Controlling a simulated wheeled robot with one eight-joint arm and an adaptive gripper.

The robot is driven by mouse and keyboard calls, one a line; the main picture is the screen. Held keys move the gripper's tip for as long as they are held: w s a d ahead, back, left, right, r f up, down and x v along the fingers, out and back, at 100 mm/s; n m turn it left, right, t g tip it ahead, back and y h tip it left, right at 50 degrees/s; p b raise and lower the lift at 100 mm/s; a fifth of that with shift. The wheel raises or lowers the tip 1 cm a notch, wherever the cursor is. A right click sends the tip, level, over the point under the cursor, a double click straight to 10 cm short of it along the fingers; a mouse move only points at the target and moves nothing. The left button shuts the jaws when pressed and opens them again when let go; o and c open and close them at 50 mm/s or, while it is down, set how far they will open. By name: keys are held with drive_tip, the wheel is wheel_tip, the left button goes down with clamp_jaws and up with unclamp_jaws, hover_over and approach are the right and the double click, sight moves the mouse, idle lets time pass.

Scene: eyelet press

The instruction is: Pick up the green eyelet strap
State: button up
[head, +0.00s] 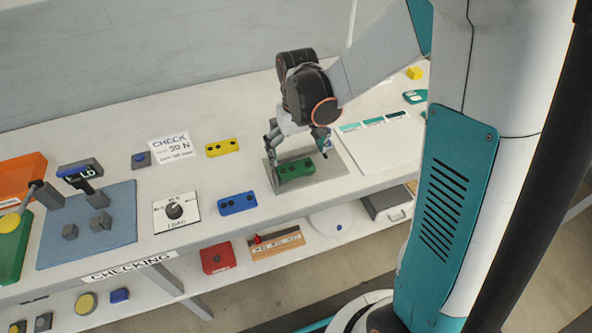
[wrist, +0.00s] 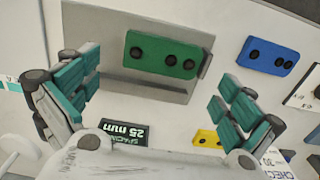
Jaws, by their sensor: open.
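The green eyelet strap (head: 295,169) lies flat on a grey plate (head: 330,178) on the bench, its dark eyelets facing up. In the wrist view the green strap (wrist: 162,54) lies ahead of and between the fingers, with the grey plate (wrist: 110,75) under it. My gripper (head: 298,147) is above the strap in the head view, and its fingers hide part of the plate. In the wrist view my gripper (wrist: 158,100) is open, with teal-padded fingers spread wide and nothing between the pads. The fingers look apart from the strap.
A yellow strap (head: 222,147) and a blue strap (head: 237,203) lie left of the plate. A dial card (head: 176,211), a CHECK sign (head: 171,148) and a blue mat (head: 70,250) are farther left. A white sheet with teal bands (head: 385,150) lies to the right.

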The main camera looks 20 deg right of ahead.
sight(295, 167)
drive_tip(key=f+b, duration=0.1)
drive_tip(key=f, duration=0.1)
drive_tip(key=f+b, duration=0.1)
drive_tip(key=f, duration=0.1)
drive_tip(key=shift+w+a+f, duration=0.1)
drive_tip(key=shift+a+f, duration=0.1)
drive_tip(key=shift+f, duration=0.2)
drive_tip(key=shift+r, duration=0.1)
drive_tip(key=shift+c, duration=0.6)
drive_tip(key=c, duration=0.8)
drive_tip(key=shift+r, duration=0.1)
